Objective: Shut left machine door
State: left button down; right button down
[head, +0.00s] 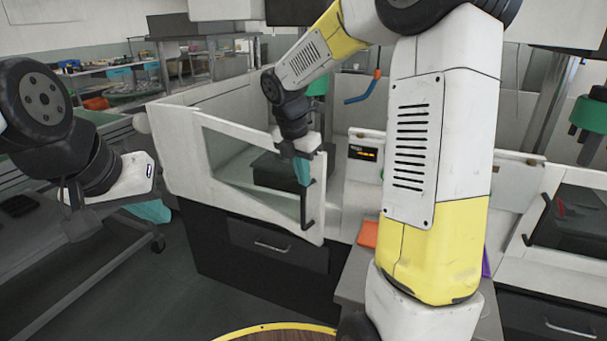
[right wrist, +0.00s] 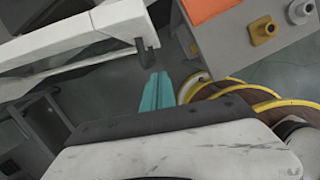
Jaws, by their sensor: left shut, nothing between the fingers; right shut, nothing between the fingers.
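The left machine door (head: 312,230) is a white-framed panel with a large window and a black vertical bar handle (head: 308,205) near its right edge. It stands at the front of the left machine; I cannot tell how wide any gap is. My right gripper (head: 303,173) is shut and empty, its teal fingers at the upper end of the handle. In the right wrist view the fingers (right wrist: 157,92) point just below the dark handle end (right wrist: 146,52) on the white door frame (right wrist: 75,40); contact is unclear. My left gripper (head: 152,211) is shut and empty, left of the machine.
A dark cabinet (head: 250,262) with a drawer handle is under the machine. A display panel (head: 363,153) and an orange item (head: 368,233) are to its right. A second machine (head: 575,222) stands at the right. A grey cart (head: 50,235) is at the left; floor between is clear.

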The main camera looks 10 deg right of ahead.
aim_at(317, 190)
jog(key=w+d+f, duration=0.1)
jog(key=f, duration=0.1)
jog(key=w+d+f, duration=0.1)
jog(key=f, duration=0.2)
jog(key=d+f, duration=0.1)
jog(key=f, duration=0.1)
jog(key=shift+w+d+f, duration=0.15)
jog(key=shift+w+d, duration=0.05)
jog(key=shift+w, duration=0.2)
jog(key=shift+w+d, duration=0.45)
jog(key=shift+d, duration=0.1)
jog(key=w+d+n, duration=0.2)
jog(key=w+d, duration=0.7)
jog(key=shift+w+d, duration=0.15)
jog(key=shift+d, duration=0.25)
jog(key=shift+a, duration=0.1)
